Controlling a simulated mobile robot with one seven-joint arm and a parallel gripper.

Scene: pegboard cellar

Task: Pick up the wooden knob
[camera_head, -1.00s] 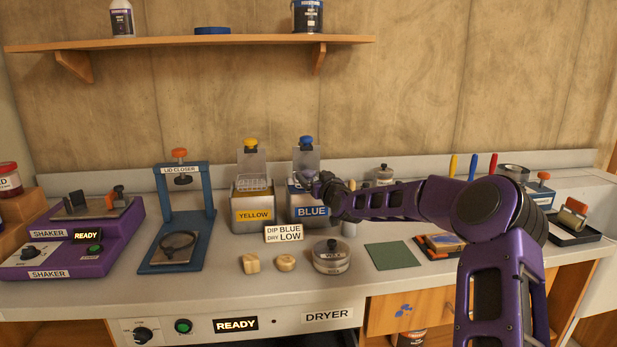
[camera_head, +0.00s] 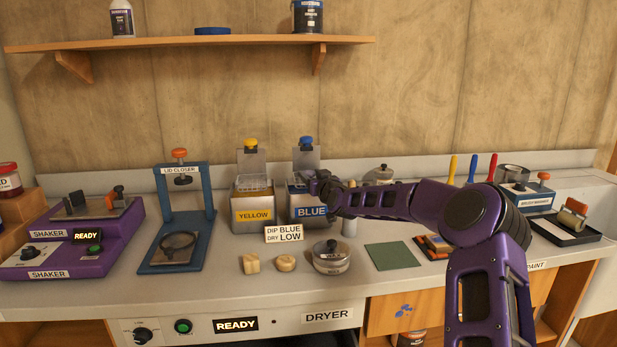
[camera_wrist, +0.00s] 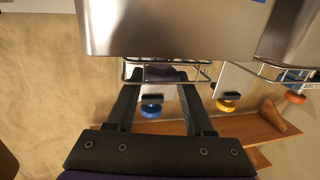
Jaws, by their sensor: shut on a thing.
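Two small pale wooden pieces stand on the bench in the head view: a round, knob-like one (camera_head: 286,263) and a blockier one (camera_head: 251,263) to its left. My gripper (camera_head: 318,184) is away from both, above and behind them at the blue tank (camera_head: 297,209). In the wrist view my gripper (camera_wrist: 160,77) has its fingers at the wire basket (camera_wrist: 172,66) by the steel tank wall and is shut on it. The exact grip is partly hidden in both views. No wooden piece shows in the wrist view.
The yellow tank (camera_head: 252,212) stands left of the blue one. A DIP BLUE, DRY LOW sign (camera_head: 284,233) stands behind the wooden pieces. A round lidded tin (camera_head: 331,257) is close to their right, then a green mat (camera_head: 392,256). The bench front before the pieces is clear.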

